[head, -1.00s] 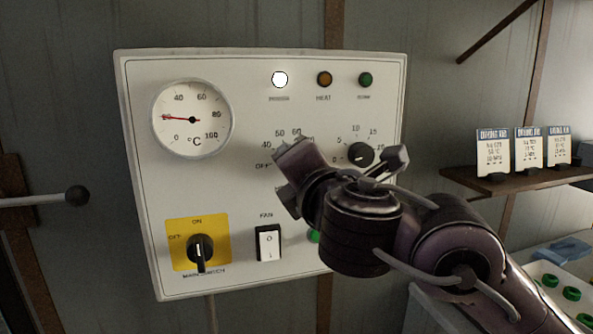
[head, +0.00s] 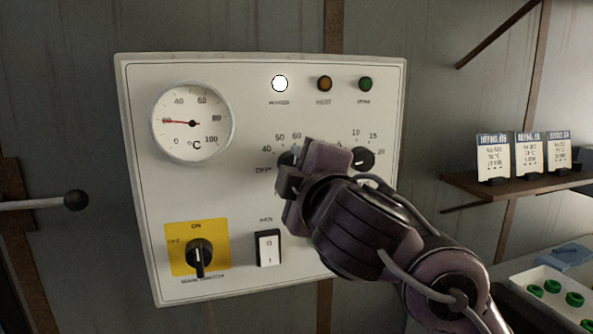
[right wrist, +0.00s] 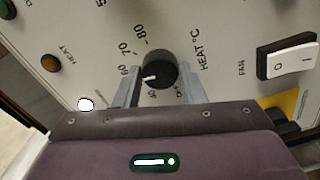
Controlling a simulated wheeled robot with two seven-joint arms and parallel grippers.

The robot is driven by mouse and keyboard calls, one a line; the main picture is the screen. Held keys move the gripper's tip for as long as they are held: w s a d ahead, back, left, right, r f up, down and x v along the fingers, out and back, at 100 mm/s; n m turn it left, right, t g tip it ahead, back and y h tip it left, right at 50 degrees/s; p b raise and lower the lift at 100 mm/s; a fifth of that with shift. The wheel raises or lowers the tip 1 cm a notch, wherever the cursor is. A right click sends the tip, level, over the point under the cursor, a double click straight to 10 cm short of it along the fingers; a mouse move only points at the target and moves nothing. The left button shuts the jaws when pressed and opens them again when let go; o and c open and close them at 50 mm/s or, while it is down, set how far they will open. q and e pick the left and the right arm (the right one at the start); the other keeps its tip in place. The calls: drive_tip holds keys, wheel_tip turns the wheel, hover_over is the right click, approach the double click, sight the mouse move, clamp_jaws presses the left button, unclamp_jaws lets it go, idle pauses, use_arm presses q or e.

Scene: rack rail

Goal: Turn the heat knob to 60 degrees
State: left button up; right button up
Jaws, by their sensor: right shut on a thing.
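The heat knob (right wrist: 158,70) is a round black dial with a white pointer on the white control panel (head: 200,290). In the right wrist view its pointer aims between the 40 and 60 marks, short of 60. In the head view the knob (head: 287,158) is mostly hidden behind my right gripper (head: 292,170). My right gripper (right wrist: 157,88) is shut on the knob, one finger on each side. My left gripper is not in view.
A second knob (head: 363,158) sits close right of my gripper. The temperature gauge (head: 192,122) reads near 20. A white lamp (head: 280,83) is lit. Below are the main switch (head: 200,256) and fan rocker (head: 268,248). A ball-ended lever (head: 75,200) stands at left.

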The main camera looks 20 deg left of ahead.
drive_tip(key=shift+m, duration=0.6)
drive_tip(key=o, duration=1)
drive_tip(key=v, duration=0.7)
drive_tip(key=shift+s+d, duration=0.25)
drive_tip(key=shift+s, duration=0.1)
